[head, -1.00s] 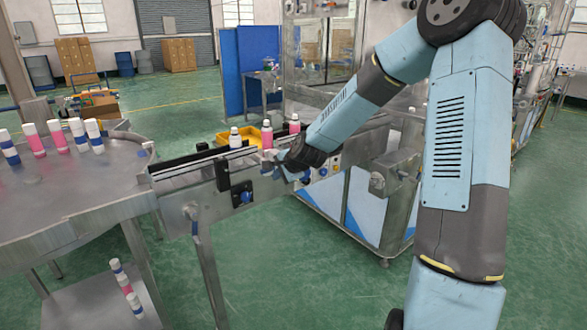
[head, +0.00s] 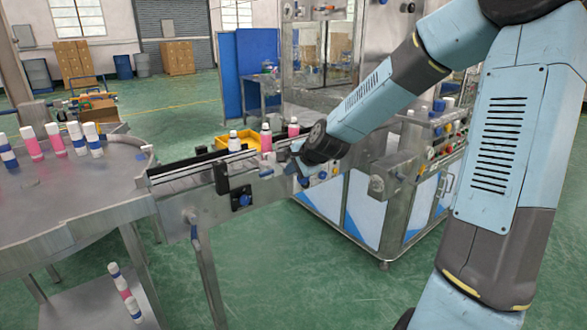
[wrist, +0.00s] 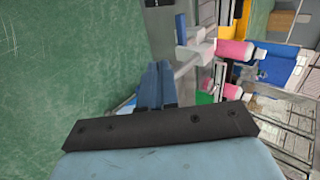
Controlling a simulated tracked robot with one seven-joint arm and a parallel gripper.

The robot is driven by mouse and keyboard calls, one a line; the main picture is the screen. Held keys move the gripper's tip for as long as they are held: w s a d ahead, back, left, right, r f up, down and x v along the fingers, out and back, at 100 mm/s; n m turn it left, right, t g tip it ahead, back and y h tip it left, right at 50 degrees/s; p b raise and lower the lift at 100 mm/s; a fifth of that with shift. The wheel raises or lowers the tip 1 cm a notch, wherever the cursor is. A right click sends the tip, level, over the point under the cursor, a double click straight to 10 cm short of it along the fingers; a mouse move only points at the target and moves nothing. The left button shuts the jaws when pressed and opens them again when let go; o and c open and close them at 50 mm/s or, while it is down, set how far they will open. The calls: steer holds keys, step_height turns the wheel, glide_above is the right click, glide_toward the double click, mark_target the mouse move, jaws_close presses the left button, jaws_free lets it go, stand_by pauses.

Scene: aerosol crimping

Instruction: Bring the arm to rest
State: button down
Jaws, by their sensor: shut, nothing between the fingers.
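My gripper (head: 288,170) is beside the near side of the conveyor in the head view, partly hidden by my wrist. In the wrist view its blue fingers (wrist: 155,82) are together with nothing between them. A white can (head: 234,142) and two pink cans, one at the middle (head: 266,139) and one farther right (head: 293,128), stand on the conveyor (head: 190,176). Pink cans also show right of the fingers in the wrist view (wrist: 234,52), apart from them. My arm reaches in from the right, bent at the elbow.
A round metal table (head: 60,205) with several cans stands at the left. A steel and glass machine (head: 320,75) stands behind the conveyor. Green floor (head: 290,275) in front is clear.

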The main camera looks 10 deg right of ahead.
steer(key=s+d+r+n+g+h, duration=0.1)
steer(key=s+r+n, duration=0.3)
steer(key=s, duration=0.7)
steer(key=s+d+r+n+g+h, duration=0.1)
steer(key=s+d+r+n, duration=0.3)
steer(key=s, duration=0.7)
steer(key=s+d+r+n+h, duration=0.2)
steer(key=s+r, duration=0.4)
steer(key=s, duration=0.6)
steer(key=d+n, duration=0.1)
steer(key=n, duration=0.1)
steer(key=shift+d+n+g, duration=0.15)
steer(key=shift+n+g, duration=0.25)
